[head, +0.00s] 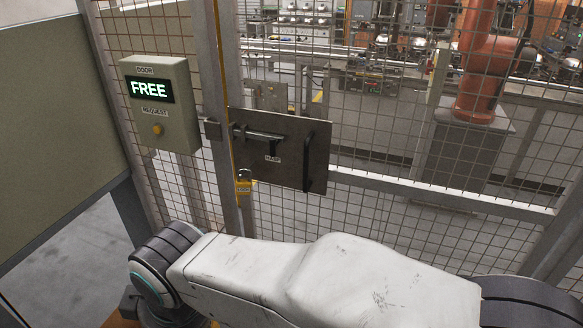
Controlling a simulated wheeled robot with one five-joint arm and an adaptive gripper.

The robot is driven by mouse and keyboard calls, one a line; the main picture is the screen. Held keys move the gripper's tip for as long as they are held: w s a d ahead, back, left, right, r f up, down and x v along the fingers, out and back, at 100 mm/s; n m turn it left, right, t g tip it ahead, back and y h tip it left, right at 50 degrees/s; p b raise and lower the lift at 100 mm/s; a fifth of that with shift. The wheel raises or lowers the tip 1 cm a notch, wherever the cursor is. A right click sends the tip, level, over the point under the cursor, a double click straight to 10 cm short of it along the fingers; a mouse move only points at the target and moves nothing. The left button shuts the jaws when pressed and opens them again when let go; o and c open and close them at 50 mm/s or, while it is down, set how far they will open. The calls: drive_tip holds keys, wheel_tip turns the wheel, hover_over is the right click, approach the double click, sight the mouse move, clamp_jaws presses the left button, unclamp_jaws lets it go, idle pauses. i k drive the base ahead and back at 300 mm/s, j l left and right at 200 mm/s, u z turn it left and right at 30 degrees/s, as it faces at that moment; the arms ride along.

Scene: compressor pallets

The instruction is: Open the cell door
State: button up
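The cell door is a wire mesh panel (400,150) with a grey frame, and it stands shut against the grey post (222,140). A dark latch plate (295,155) on it carries a horizontal bolt (258,134) and a black vertical handle (308,160). A small label sits below the bolt. A grey-green request box (160,103) on the left shows "FREE" in lit letters (149,89) above a yellow button (157,129). A yellow padlock-like piece (243,187) hangs by the post under the plate. My white arm crosses the bottom; my gripper is out of view.
A plain greenish panel (55,130) stands at the left. Behind the mesh are an orange robot arm (476,65) on a grey pedestal (462,150) and racks of parts (300,20). Grey floor shows at the lower left.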

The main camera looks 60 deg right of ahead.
sight(301, 163)
drive_tip(key=z, duration=2.65)
drive_tip(key=u, duration=0.2)
